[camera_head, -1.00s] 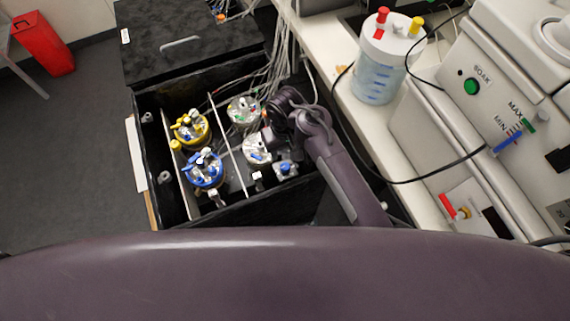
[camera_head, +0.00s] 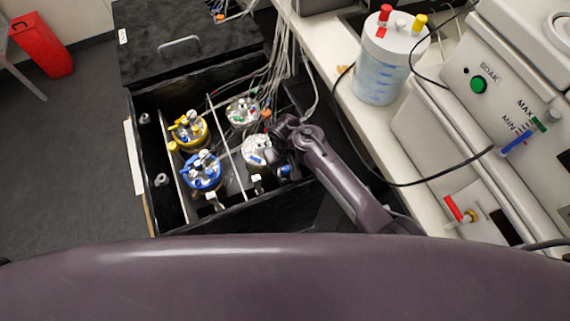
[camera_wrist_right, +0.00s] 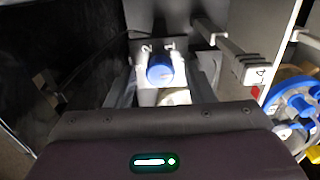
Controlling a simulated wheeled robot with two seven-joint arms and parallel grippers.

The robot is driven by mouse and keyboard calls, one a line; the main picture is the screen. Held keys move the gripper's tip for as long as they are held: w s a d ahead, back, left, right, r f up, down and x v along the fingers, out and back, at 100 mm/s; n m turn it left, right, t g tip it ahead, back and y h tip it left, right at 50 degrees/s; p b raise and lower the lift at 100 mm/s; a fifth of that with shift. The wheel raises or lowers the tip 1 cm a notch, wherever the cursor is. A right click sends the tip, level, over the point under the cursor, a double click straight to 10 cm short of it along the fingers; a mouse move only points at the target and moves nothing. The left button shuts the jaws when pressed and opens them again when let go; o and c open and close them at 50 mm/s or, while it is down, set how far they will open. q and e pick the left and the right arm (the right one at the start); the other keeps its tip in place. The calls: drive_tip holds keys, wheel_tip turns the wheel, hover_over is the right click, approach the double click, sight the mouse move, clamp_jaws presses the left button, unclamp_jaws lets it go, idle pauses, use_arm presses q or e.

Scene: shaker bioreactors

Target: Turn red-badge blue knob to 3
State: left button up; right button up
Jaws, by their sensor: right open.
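A blue knob (camera_wrist_right: 160,68) on a pale mount shows in the right wrist view, with small dark marks above it that I cannot read for certain. Its pointer direction is not clear. My right gripper (camera_wrist_right: 164,82) is open, with one finger on each side of the knob in the picture; I cannot tell whether they touch it. In the head view the right gripper (camera_head: 283,152) is over the right side of the black box, and the blue knob (camera_head: 285,171) is partly hidden beneath it. A small red patch (camera_wrist_right: 256,92) shows right of the gripper. My left gripper is not in view.
The black box (camera_head: 240,215) holds a yellow-ringed vessel (camera_head: 188,130), a blue-ringed vessel (camera_head: 202,171) and two pale-topped vessels (camera_head: 242,111) (camera_head: 256,150). Cables and tubes run behind the gripper. A bench with a bottle (camera_head: 382,70) stands to the right.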

drive_tip(key=shift+c, duration=0.2)
drive_tip(key=c, duration=0.9)
drive_tip(key=shift+c, duration=0.2)
